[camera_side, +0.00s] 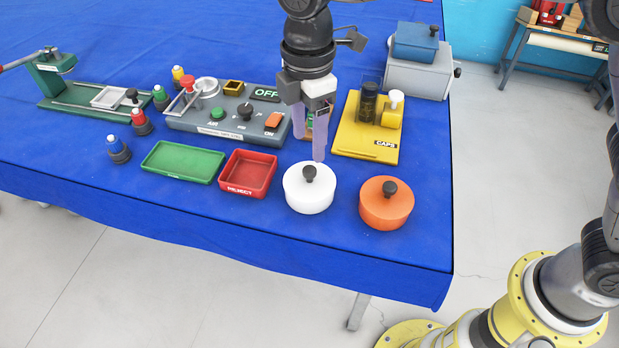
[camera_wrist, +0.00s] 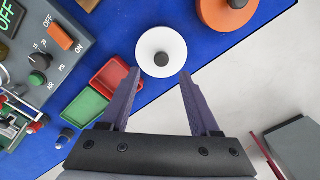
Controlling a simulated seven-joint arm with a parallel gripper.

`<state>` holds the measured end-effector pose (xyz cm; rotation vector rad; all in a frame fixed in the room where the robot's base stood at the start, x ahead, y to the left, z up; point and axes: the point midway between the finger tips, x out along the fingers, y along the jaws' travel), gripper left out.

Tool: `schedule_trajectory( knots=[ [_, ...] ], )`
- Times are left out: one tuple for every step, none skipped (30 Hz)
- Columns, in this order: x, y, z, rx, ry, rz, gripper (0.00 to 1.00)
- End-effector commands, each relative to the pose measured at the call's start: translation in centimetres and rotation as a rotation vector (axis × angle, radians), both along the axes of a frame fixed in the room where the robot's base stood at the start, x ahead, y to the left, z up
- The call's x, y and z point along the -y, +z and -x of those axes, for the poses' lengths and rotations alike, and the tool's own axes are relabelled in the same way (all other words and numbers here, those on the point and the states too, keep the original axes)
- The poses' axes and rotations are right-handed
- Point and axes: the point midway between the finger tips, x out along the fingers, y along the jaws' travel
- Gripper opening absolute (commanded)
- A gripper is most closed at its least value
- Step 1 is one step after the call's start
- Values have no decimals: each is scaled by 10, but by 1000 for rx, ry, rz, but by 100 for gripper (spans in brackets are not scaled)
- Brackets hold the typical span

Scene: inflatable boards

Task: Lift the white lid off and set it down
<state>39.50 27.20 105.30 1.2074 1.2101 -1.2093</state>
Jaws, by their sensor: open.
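The white lid (camera_side: 308,197) is round with a dark knob on top. It sits on a white round pot near the front of the blue table; I cannot see inside. In the wrist view the white lid (camera_wrist: 161,45) lies just beyond the fingertips, roughly centred between them, with its knob (camera_wrist: 161,58) facing me. My gripper (camera_side: 308,150) points down above and slightly behind the lid, apart from it. In the wrist view my gripper (camera_wrist: 160,75) has its two purple fingers spread, with nothing between them.
An orange lidded pot (camera_side: 386,208) stands just right of the white one. A red tray (camera_side: 249,174) and a green tray (camera_side: 183,162) lie to the left. The grey control panel (camera_side: 215,125) and yellow caps stand (camera_side: 362,142) are behind. Bare blue cloth lies in front.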

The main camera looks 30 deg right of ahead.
Motion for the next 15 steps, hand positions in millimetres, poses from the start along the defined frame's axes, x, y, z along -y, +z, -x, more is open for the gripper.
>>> schedule_trajectory(
  knots=[
    [0, -7, 0, -1, -1, 1, 63],
    [0, -11, 0, -1, -1, 1, 63],
    [0, -15, 0, -1, -1, 1, 63],
    [0, -17, 0, 0, -1, 0, 63],
    [0, -19, 0, 0, -1, 0, 63],
    [0, -20, 0, 0, -1, 0, 63],
    [0, -22, 0, 0, -1, 0, 63],
    [0, -24, 0, -1, -1, 0, 63],
    [0, -27, 1, -1, -1, 1, 63],
    [1, -31, 1, -2, -1, 1, 63],
    [1, -35, 2, -3, -1, 2, 63],
    [0, -41, 2, -2, -1, 2, 63],
    [1, -45, 3, -3, -1, 2, 63],
    [0, -50, 3, -2, 0, 2, 63],
    [0, -55, 4, -2, -1, 2, 63]
  ],
)
